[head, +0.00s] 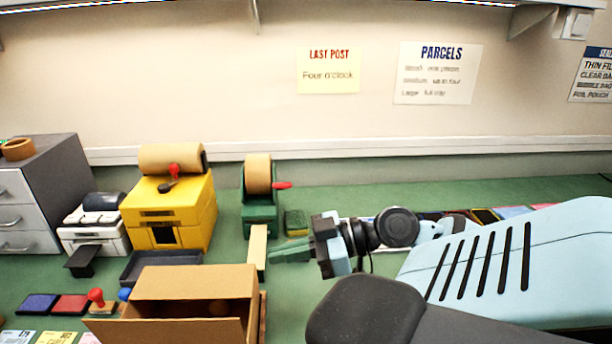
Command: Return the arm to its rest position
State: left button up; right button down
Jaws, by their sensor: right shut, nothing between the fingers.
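My right gripper (272,254) shows in the middle of the head view, with its green fingers pointing left. It is shut and empty. Its fingertips are just right of an upright tan block (257,248); I cannot tell whether they touch it. My light blue right arm (510,262) reaches in from the right and covers much of the bench on that side. My left gripper is not in view.
An open cardboard box (195,282) stands at the front, left of the gripper. A yellow machine (172,212), a green tape dispenser (260,210), a white printer (92,234) and grey drawers (40,195) line the back.

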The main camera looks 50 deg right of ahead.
jog(key=v, duration=0.3)
jog(key=shift+s, duration=0.15)
dwell(0.5)
